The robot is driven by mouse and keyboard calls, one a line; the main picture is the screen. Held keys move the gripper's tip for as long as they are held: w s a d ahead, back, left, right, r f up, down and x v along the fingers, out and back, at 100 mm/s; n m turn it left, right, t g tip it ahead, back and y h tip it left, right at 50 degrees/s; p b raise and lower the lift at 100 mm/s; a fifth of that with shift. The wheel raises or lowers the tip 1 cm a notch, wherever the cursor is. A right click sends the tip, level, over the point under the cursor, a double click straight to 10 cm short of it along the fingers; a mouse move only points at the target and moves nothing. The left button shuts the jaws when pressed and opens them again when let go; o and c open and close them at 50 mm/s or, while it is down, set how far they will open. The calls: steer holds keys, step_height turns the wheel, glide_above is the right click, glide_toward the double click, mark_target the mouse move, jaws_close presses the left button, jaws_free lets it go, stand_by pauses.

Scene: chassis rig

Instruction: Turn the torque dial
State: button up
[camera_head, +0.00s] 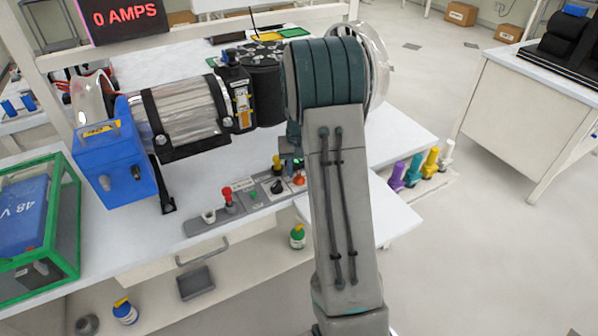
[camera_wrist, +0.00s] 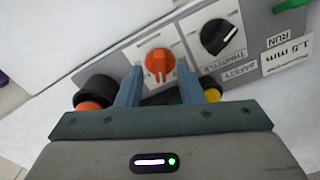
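In the wrist view an orange dial (camera_wrist: 158,62) with a raised grip bar sits on a pale plate of the control panel. My gripper (camera_wrist: 160,68) is open, with one blue-grey finger on each side of the orange dial and small gaps between. A black knob (camera_wrist: 218,38) with a white pointer line is to its right; labels nearby read THROTTLE and SAFETY. No torque label is readable. In the head view the orange dial (camera_head: 299,179) shows at the panel's right end, and my arm hides most of my gripper.
The grey panel (camera_head: 252,198) also carries a red mushroom button (camera_head: 228,197) and a yellow-and-red control (camera_head: 277,166). Behind it stands a motor rig with a clear cylinder (camera_head: 187,110) and blue box (camera_head: 112,170). Several coloured pegs (camera_head: 413,170) stand right of the bench.

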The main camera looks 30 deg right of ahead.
step_height(320, 180, up, 12)
steer(key=shift+r+p, duration=0.2)
steer(key=shift+p, duration=0.1)
steer(key=shift+s+a, duration=0.1)
stand_by(0.3)
